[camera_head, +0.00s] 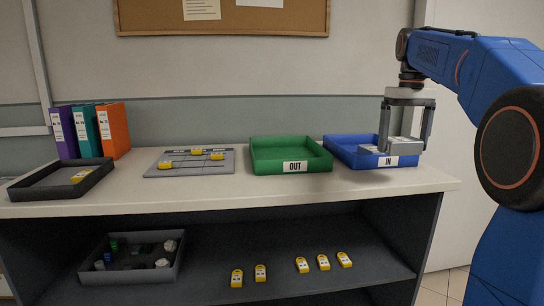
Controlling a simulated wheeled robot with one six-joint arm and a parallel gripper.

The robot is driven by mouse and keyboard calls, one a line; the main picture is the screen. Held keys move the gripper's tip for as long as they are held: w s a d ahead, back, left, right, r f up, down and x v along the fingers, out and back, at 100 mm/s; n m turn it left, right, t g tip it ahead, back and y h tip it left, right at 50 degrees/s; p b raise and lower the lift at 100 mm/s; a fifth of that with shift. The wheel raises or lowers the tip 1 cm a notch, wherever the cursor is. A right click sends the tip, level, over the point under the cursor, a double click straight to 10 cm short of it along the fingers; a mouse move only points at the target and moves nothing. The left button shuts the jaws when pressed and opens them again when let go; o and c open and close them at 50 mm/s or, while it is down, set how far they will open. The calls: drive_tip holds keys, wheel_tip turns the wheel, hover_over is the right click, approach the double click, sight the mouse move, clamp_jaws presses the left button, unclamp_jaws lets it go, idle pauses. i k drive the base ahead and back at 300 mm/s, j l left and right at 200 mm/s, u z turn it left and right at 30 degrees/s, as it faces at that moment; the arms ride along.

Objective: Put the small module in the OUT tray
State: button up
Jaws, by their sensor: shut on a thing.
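My gripper (405,146) points down at the blue IN tray (345,144), its two fingers shut on a grey module (404,145). The module is at the right part of the IN tray; I cannot tell whether it touches the tray floor. A lighter grey patch shows just left of the left finger; I cannot tell whether it is part of the same module. The green OUT tray (258,165) stands to the left of the IN tray and looks empty inside.
A grey board (190,171) with several yellow pieces lies left of the OUT tray. A black tray (30,188) with a yellow piece is at far left, before three binders (88,132). The shelf below holds a dark bin (130,280) and several yellow tags (302,265).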

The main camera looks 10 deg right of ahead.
sight(273, 158)
drive_tip(key=i+j, duration=0.25)
drive_tip(key=j, duration=0.15)
drive_tip(key=i+j, duration=0.25)
drive_tip(key=j, duration=0.2)
drive_tip(key=i+j, duration=0.25)
drive_tip(key=j, duration=0.15)
drive_tip(key=i+j, duration=0.25)
drive_tip(key=j, duration=0.2)
